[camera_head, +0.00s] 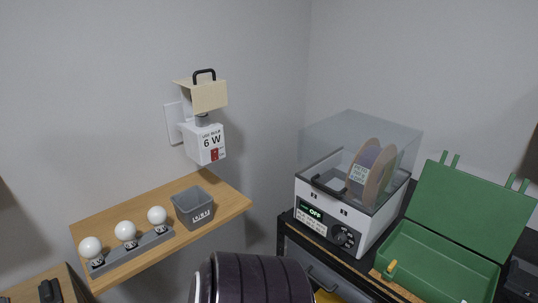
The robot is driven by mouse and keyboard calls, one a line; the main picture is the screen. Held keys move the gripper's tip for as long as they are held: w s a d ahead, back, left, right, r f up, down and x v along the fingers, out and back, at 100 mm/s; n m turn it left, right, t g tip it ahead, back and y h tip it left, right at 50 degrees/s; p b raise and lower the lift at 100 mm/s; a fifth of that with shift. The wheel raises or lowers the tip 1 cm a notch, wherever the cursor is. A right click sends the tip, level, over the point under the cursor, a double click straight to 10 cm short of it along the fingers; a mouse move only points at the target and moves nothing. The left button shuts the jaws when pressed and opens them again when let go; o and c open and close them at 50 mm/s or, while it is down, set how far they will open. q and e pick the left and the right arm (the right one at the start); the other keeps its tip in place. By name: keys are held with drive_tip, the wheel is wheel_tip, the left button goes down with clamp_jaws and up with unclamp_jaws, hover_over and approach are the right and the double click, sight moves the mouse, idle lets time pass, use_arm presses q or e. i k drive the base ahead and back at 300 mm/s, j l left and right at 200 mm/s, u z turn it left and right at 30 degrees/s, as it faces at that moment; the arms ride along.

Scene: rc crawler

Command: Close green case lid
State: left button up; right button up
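The green case (421,274) stands at the lower right on a dark bench, and the frame's bottom edge cuts off its front. Its lid (471,210) is open and leans back behind the case. Two pairs of green prongs stick up from the lid's upper edge. A small yellow-orange piece (390,267) shows at the case's left side. The visible inside of the case looks otherwise bare. Neither of my grippers is in view.
A white filament dryer (345,226) with a clear cover and a spool stands left of the case. A wooden shelf (228,204) holds three bulbs and a grey bin (193,208). A dark rounded shape blocks the bottom centre. A dark object (523,279) sits right of the case.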

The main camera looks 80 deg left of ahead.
sight(489, 217)
drive_tip(key=k+j+u, duration=0.1)
drive_tip(key=u, duration=1.05)
